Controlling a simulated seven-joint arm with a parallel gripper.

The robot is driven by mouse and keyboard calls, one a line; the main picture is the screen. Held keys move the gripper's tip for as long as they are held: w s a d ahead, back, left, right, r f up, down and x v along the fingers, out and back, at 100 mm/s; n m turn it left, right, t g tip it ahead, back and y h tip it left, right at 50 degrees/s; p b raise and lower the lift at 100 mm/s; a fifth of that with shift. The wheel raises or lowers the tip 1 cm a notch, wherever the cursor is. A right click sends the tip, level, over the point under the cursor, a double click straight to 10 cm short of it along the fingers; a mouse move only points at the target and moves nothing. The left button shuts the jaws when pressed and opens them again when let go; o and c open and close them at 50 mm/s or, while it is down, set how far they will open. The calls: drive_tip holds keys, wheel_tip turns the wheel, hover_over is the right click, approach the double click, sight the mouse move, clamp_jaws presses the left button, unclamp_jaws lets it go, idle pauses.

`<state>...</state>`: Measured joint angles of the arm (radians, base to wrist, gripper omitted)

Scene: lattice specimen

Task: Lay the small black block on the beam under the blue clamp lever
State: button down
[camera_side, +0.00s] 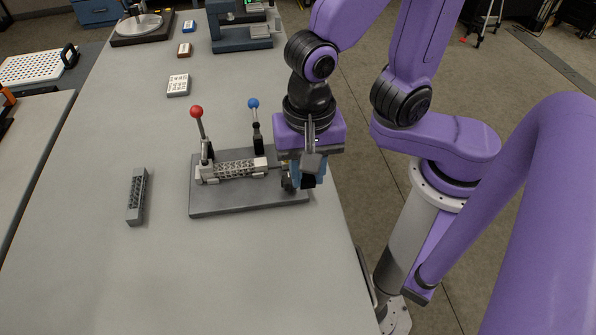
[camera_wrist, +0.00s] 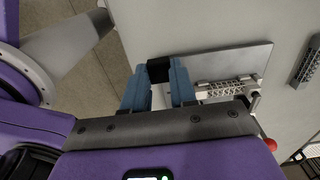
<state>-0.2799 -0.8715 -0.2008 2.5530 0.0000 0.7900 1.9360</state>
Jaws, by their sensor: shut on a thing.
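My gripper (camera_side: 309,178) has blue fingers and is shut on the small black block (camera_side: 308,182). It holds the block over the right end of the grey base plate (camera_side: 240,203). The block also shows between the fingertips in the wrist view (camera_wrist: 159,70). The pale lattice beam (camera_side: 236,169) lies across the plate, to the left of my gripper. The blue clamp lever (camera_side: 253,103) stands upright behind the beam's right end. The red clamp lever (camera_side: 197,112) stands upright at its left end. The blue lever is not clearly visible in the wrist view.
A dark grey lattice bar (camera_side: 137,196) lies on the table left of the plate. A light keypad-like item (camera_side: 178,86) and other small items lie farther back. The table in front of the plate is clear. The table's right edge runs close beside the plate.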

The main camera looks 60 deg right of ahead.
drive_tip(key=w+d+f, duration=0.1)
drive_tip(key=w, duration=0.7)
hover_over(262, 162)
wheel_tip(262, 162, down, 2)
drive_tip(key=shift+w+f, duration=0.1)
drive_tip(key=shift+f, duration=2.2)
drive_tip(key=shift+f, duration=0.35)
drive_tip(key=shift+c, duration=1.7)
unclamp_jaws()
drive_tip(key=shift+r, duration=2.5)
